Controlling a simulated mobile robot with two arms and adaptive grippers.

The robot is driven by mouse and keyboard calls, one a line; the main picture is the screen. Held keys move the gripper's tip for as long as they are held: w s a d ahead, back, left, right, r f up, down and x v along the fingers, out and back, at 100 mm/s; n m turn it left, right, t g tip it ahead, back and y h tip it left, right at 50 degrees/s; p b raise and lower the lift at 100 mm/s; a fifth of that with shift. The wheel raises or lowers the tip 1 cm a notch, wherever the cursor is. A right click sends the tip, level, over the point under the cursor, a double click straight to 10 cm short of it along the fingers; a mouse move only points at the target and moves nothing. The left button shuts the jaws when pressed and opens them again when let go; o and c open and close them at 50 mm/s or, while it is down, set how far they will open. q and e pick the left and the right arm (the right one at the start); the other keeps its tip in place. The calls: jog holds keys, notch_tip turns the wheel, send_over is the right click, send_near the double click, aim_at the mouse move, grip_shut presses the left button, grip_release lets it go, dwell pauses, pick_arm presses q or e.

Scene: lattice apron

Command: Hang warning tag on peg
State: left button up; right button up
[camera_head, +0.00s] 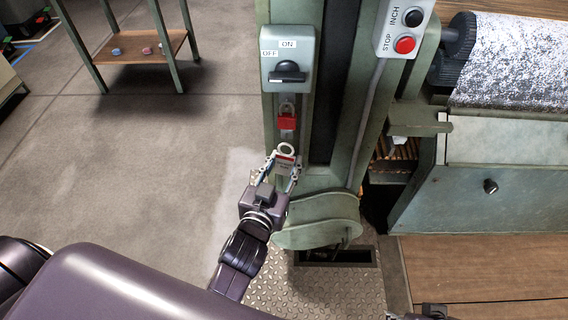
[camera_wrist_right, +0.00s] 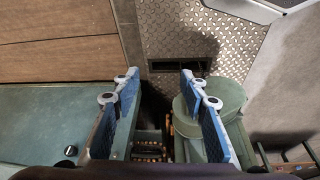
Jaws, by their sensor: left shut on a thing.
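The warning tag (camera_head: 284,161) is a small white and red card with a white ring (camera_head: 286,149) at its top. My left gripper (camera_head: 279,172) is shut on the tag and holds it upright in front of the green machine post (camera_head: 325,178), below a red padlock (camera_head: 287,121). I cannot make out the peg; the tag, ring or padlock may cover it. I cannot tell whether the ring touches the post. My right gripper (camera_wrist_right: 160,84) is open and empty in the right wrist view, its fingers wide apart.
A grey switch box (camera_head: 288,55) marked ON and OFF is above the padlock. A STOP and INCH button box (camera_head: 403,27) is to its right. A rounded green guard (camera_head: 318,222) juts out below the tag. The floor at left is clear up to a small wooden-topped table (camera_head: 136,49).

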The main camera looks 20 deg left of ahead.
pick_arm(q)
jog(key=shift+w+a, duration=0.15)
jog(key=shift+w, duration=0.35)
jog(key=shift+w+a+p, duration=0.15)
jog(key=shift+w+p, duration=0.2)
jog(key=shift+w, duration=0.15)
jog(key=shift+w+a, duration=0.1)
jog(key=shift+w, duration=0.15)
pick_arm(e)
jog(key=shift+x, duration=1.45)
jog(key=shift+s+a+f, duration=0.1)
jog(key=shift+a+f, duration=0.05)
pick_arm(q)
jog(key=shift+w+f, duration=0.1)
jog(key=shift+f, duration=0.1)
jog(key=shift+w+f, duration=0.1)
jog(key=shift+f, duration=0.15)
pick_arm(e)
jog(key=shift+r, duration=0.7)
jog(key=shift+s+f, duration=0.1)
jog(key=shift+f, duration=0.05)
